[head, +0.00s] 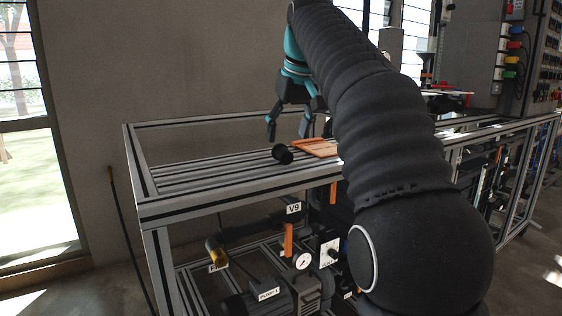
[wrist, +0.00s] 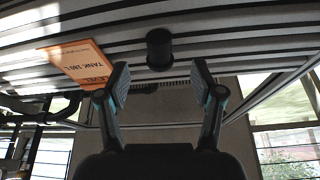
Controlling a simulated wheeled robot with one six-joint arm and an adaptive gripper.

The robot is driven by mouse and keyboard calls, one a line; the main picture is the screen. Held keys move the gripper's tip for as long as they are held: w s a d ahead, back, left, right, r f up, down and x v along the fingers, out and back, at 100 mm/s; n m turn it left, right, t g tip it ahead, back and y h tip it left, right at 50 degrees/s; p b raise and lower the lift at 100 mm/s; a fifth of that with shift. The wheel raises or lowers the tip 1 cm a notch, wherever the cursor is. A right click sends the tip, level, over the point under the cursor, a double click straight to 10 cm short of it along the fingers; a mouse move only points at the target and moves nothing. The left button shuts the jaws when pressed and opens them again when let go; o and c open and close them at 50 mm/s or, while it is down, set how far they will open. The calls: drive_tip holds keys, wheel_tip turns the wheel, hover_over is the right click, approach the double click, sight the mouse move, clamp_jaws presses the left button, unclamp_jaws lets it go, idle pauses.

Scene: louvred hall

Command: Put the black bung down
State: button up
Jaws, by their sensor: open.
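The black bung (head: 283,154) rests on the slatted metal bench top (head: 200,175), beside an orange card. It looks like a short dark cylinder. In the wrist view the bung (wrist: 159,49) is just beyond my fingertips, roughly midway between them, and apart from both. My gripper (head: 290,129) is open and empty above the bench top; its open fingers also show in the wrist view (wrist: 160,84).
The orange card (head: 316,147) lies on the bench close to the bung; in the wrist view it reads "TANK" and "LEVEL" (wrist: 80,64). A raised metal rail (head: 215,119) borders the bench. Below are a gauge (head: 302,261) and pipework. The left bench top is clear.

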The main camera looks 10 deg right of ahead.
sight(284, 149)
drive_tip(key=shift+b+x, duration=0.9)
drive_tip(key=shift+x, duration=1.95)
drive_tip(key=shift+w, duration=0.1)
drive_tip(key=c, duration=1.2)
drive_tip(key=shift+r, duration=0.1)
drive_tip(key=shift+r, duration=0.1)
